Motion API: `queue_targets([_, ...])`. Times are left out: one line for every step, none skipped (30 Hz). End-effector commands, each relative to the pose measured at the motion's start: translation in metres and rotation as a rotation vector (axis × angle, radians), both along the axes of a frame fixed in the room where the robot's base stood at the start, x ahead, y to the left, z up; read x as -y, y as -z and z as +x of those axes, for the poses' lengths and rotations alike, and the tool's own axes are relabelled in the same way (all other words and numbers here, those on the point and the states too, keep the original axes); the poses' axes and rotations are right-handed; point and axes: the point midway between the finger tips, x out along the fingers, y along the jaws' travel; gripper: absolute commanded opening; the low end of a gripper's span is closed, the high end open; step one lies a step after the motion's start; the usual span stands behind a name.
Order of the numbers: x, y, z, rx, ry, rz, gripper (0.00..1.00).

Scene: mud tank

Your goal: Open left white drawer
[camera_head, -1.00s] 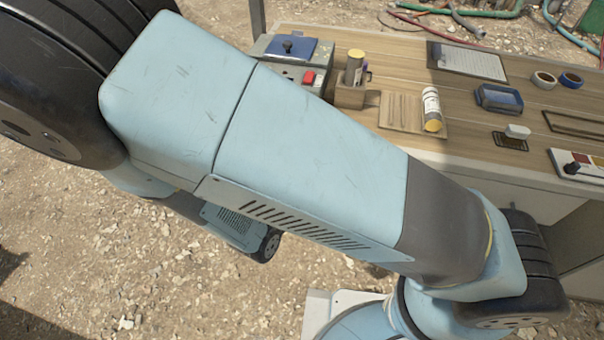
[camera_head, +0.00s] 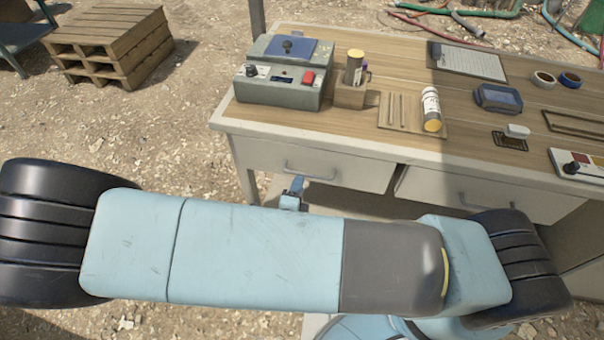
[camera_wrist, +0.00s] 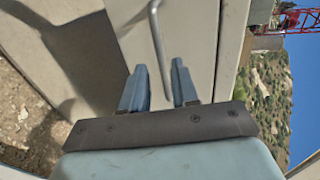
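The left white drawer (camera_head: 350,174) is under the left part of the workbench top, with a grey bar handle (camera_head: 325,177) on its front. I see no clear opening above it, but cannot tell if it is fully shut. My gripper (camera_head: 297,190) is just below the left part of this handle, mostly hidden by my arm. In the wrist view, my blue fingers (camera_wrist: 158,82) are open and apart. The handle bar (camera_wrist: 160,45) runs down to the space between their tips, closer to the right finger. I cannot tell whether it is within their grasp depth.
The right white drawer (camera_head: 480,194) is beside it. The wooden bench top (camera_head: 400,82) holds a grey control box (camera_head: 277,92), a wooden cup holder (camera_head: 350,96), a white bottle (camera_head: 431,105) and a blue device (camera_head: 497,98). Pallets (camera_head: 112,42) stand on open gravel at the upper left.

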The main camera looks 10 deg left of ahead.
Motion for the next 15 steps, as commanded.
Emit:
queue_targets([0.002, 0.002, 0.01, 0.002, 0.003, -0.002, 0.29])
queue_targets([0.002, 0.003, 0.015, 0.001, 0.002, 0.0, 0.29])
queue_targets([0.002, 0.005, 0.021, 0.001, 0.002, 0.0, 0.29])
queue_targets([0.003, 0.005, 0.026, 0.001, 0.002, -0.001, 0.29])
queue_targets([0.003, 0.006, 0.031, 0.002, 0.002, -0.002, 0.29])
queue_targets([0.004, 0.008, 0.036, 0.002, 0.003, -0.001, 0.29])
queue_targets([0.004, 0.008, 0.04, 0.001, 0.002, 0.0, 0.29])
queue_targets([0.004, 0.009, 0.043, 0.0, 0.002, 0.0, 0.29])
queue_targets([0.004, 0.01, 0.048, 0.0, 0.002, 0.001, 0.29])
queue_targets([0.004, 0.011, 0.051, 0.001, 0.001, 0.001, 0.29])
queue_targets([0.004, 0.011, 0.053, 0.0, 0.001, 0.0, 0.29])
queue_targets([0.004, 0.012, 0.056, 0.0, 0.0, 0.0, 0.29])
queue_targets([0.005, 0.012, 0.058, 0.0, 0.001, 0.0, 0.29])
queue_targets([0.005, 0.013, 0.059, 0.0, 0.001, 0.001, 0.29])
queue_targets([0.005, 0.013, 0.061, 0.0, 0.001, 0.001, 0.29])
